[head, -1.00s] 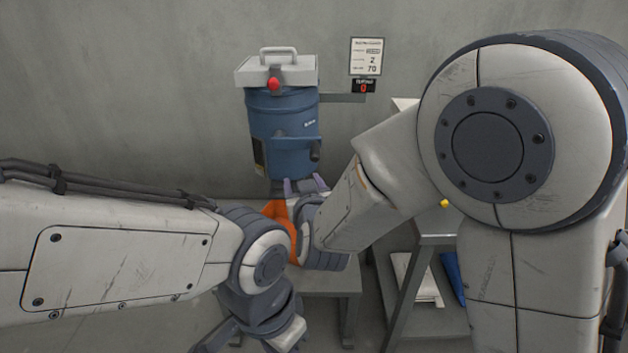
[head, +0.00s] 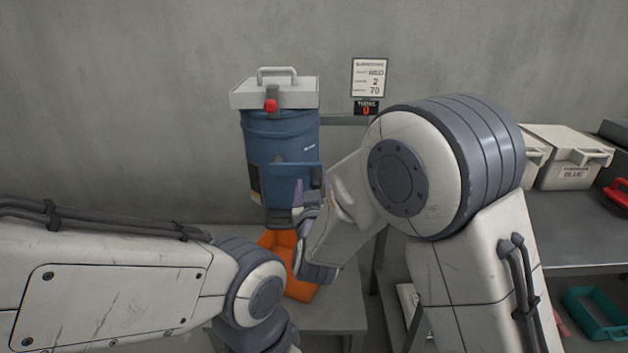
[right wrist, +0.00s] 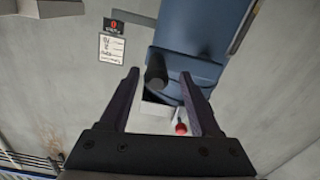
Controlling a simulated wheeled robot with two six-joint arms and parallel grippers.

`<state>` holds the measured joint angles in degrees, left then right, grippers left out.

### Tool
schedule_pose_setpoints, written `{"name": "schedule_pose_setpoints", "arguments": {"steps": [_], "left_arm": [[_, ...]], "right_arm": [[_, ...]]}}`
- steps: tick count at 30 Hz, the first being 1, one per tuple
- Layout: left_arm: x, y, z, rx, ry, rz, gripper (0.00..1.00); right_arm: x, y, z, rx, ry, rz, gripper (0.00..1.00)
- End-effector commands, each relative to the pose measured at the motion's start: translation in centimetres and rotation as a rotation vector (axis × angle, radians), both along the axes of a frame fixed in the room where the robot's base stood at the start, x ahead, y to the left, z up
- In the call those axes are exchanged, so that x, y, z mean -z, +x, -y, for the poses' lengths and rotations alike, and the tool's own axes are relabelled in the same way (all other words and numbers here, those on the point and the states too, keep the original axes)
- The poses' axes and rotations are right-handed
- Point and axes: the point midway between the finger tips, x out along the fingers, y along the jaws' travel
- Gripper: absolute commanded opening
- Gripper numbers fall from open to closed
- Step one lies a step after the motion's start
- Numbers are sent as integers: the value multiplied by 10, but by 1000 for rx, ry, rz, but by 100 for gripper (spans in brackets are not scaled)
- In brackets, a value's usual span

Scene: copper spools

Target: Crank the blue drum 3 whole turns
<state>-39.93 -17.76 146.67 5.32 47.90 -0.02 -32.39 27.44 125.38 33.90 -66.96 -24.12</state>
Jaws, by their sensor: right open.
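The blue drum (head: 278,135) stands upright against the wall, with a light grey lid box (head: 272,94) and a red knob (head: 270,106) at its top. It also shows in the right wrist view (right wrist: 190,50). A dark round crank grip (right wrist: 156,77) points towards that camera, between the open fingertips of my right gripper (right wrist: 158,90). The fingers are not closed on it. In the head view, my right gripper (head: 308,187) is at the drum's lower right front. A small display (head: 366,108) reads a red 0. My left gripper is below the frame.
An orange chute or tray (head: 303,291) sits on a grey stand (head: 340,308) below the drum. A sign (head: 370,77) hangs above the display. On the right, a bench (head: 580,232) holds a white bin labelled blue (head: 568,150) and a red item (head: 618,195). A green tray (head: 595,314) is lower down.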

Motion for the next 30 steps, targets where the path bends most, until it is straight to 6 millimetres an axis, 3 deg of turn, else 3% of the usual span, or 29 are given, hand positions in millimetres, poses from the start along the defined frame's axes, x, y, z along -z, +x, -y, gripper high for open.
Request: {"name": "schedule_pose_setpoints", "arguments": {"steps": [9,11,14,15,30], "left_arm": [[0,0,0,0,0,0,35],[0,0,0,0,0,0,35],[0,0,0,0,0,0,35],[0,0,0,0,0,0,35],[0,0,0,0,0,0,35]], "right_arm": [[0,2,10,12,1,-1,64],[0,2,10,13,1,-1,45],[0,1,11,13,1,-1,6],[0,1,11,13,1,-1,0],[0,1,9,13,1,-1,0]]}}
